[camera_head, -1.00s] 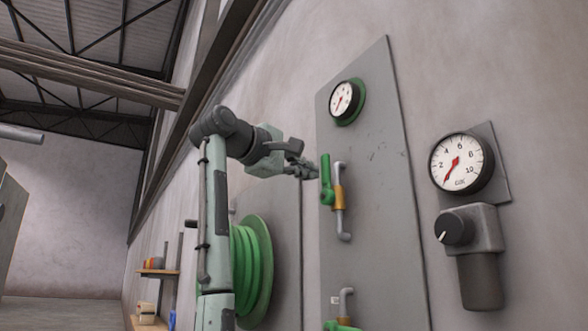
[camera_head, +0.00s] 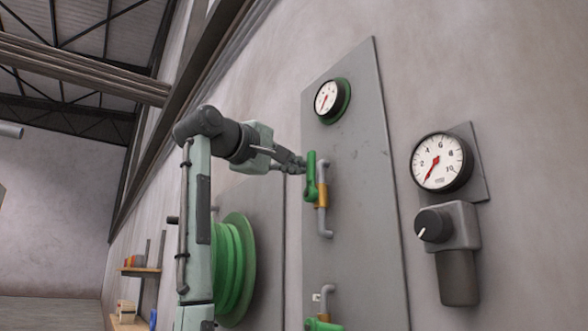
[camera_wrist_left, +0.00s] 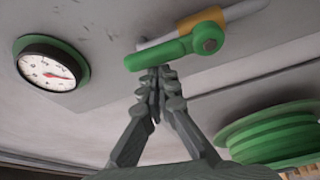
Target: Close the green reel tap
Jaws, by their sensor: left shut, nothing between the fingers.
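The green tap handle (camera_head: 310,178) sits on a brass-coloured valve body (camera_head: 322,194) in a grey pipe on the wall panel. The handle stands upright in the head view, roughly in line with the pipe. In the wrist view the same handle (camera_wrist_left: 160,56) lies across the top, with its free end to the left. My left gripper (camera_head: 301,166) is shut and empty. Its fingertips (camera_wrist_left: 157,74) are right beside the handle near its free end; I cannot tell whether they touch. My right gripper is not in view.
A green-rimmed gauge (camera_head: 327,99) is above the tap. A second green tap (camera_head: 322,324) is below, partly cut off. A green hose reel (camera_head: 238,265) is behind my left arm. A larger gauge (camera_head: 440,162) and a regulator with a black knob (camera_head: 432,225) are at right.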

